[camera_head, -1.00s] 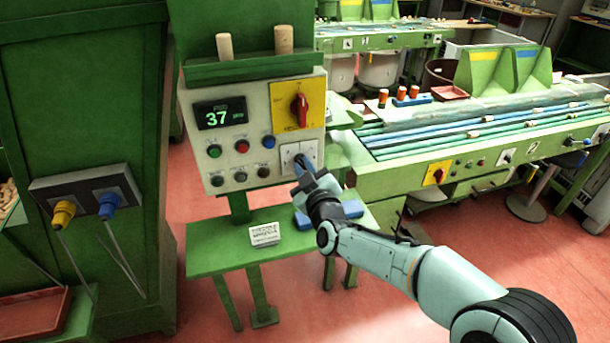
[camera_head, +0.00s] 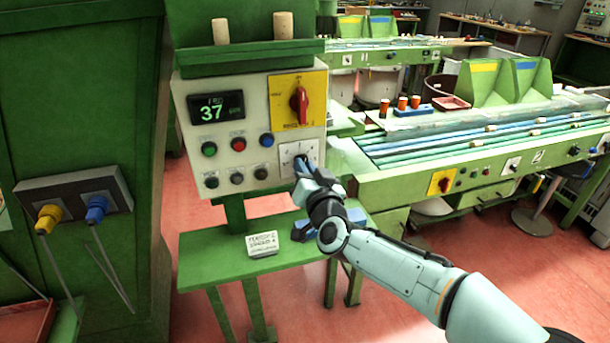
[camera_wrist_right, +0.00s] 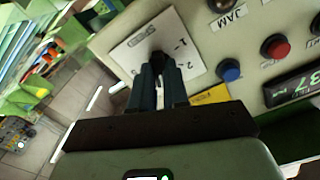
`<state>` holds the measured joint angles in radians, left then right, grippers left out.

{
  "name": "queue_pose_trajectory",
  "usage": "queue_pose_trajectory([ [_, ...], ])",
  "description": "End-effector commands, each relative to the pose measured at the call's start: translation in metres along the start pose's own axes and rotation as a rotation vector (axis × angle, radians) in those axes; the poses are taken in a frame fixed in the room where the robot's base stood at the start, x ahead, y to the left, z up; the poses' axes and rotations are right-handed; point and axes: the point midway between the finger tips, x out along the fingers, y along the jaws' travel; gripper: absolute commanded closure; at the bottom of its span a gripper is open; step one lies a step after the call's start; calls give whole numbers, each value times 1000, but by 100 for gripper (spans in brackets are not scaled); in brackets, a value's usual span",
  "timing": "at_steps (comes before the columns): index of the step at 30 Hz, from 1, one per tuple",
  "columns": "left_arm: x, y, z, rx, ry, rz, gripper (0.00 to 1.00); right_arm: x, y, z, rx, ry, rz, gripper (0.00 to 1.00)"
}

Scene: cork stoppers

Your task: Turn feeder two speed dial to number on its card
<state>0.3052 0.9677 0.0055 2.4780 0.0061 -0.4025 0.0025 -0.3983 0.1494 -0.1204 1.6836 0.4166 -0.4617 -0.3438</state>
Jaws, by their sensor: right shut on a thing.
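The speed dial's white plate (camera_head: 288,148) is at the lower right of a beige control panel (camera_head: 222,165). My right gripper (camera_head: 303,163) is at the dial and covers most of its knob. In the right wrist view, the right gripper's fingers (camera_wrist_right: 158,78) are shut on the dark dial knob (camera_wrist_right: 158,58). Numbers show on the white plate (camera_wrist_right: 178,28), but the knob's pointer is hidden. A white card (camera_head: 262,244) stands on the green shelf below the panel; its lettering is too small to read surely. My left gripper is not in view.
A green display (camera_head: 215,108) reads 37. A red switch on a yellow plate (camera_head: 285,88) is above the dial, with several push buttons to its left. A blue object (camera_head: 285,228) lies on the green shelf (camera_head: 200,262), partly behind my arm. Conveyors stand at right.

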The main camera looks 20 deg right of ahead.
Motion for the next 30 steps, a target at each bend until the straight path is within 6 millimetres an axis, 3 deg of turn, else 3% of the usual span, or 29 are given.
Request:
queue_pose_trajectory([
  [15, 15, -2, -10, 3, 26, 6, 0, 0, 0, 0, 376, 0, 0, 100],
  [30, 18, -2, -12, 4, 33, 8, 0, 0, 0, 0, 467, 0, 1, 100],
])
